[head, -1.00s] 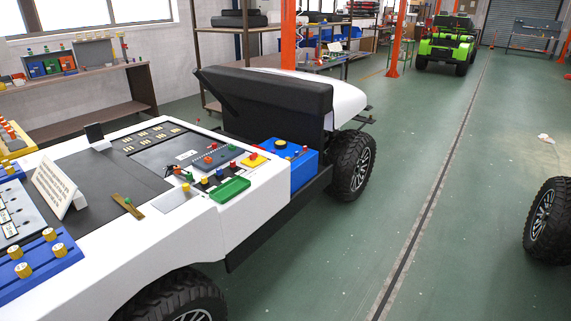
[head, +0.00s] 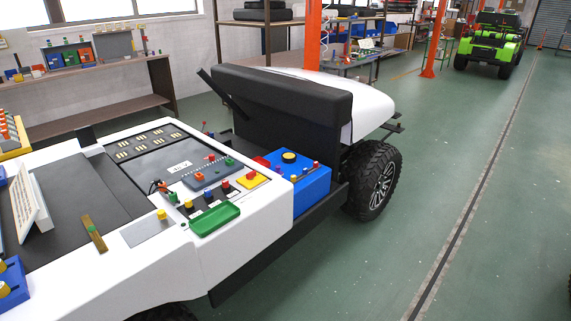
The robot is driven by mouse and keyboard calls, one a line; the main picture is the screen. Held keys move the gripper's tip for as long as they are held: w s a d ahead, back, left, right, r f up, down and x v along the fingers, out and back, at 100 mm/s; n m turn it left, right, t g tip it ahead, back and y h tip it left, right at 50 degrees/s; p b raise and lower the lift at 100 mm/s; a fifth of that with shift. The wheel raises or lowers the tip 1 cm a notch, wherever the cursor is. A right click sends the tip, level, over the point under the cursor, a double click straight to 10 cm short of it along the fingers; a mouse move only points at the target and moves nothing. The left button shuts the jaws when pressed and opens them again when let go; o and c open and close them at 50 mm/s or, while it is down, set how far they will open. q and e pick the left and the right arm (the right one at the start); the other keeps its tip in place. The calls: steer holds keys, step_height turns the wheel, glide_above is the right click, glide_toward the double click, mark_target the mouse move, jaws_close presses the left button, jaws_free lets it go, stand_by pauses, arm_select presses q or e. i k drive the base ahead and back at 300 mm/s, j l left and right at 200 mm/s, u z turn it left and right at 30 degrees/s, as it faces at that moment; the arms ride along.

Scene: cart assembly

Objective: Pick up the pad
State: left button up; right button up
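No thing is plainly marked as the pad. A long black padded seat back (head: 285,105) stands upright across the white cart (head: 255,215). A flat grey-blue pad-like panel (head: 212,173) with red, orange and green buttons lies on the cart's dark work surface, in front of the seat back. I cannot tell which of them is the pad. Neither of my grippers is in view.
A green tray (head: 214,219), a yellow block with a red button (head: 251,180) and a blue box (head: 303,188) sit along the cart's near side. A white sign (head: 32,207) stands at left. Green floor (head: 455,255) is open to the right.

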mark_target(277, 167)
steer(key=u, duration=0.45)
steer(key=i+l+u, duration=0.7)
steer(key=l+u, duration=0.2)
steer(key=l, duration=0.2)
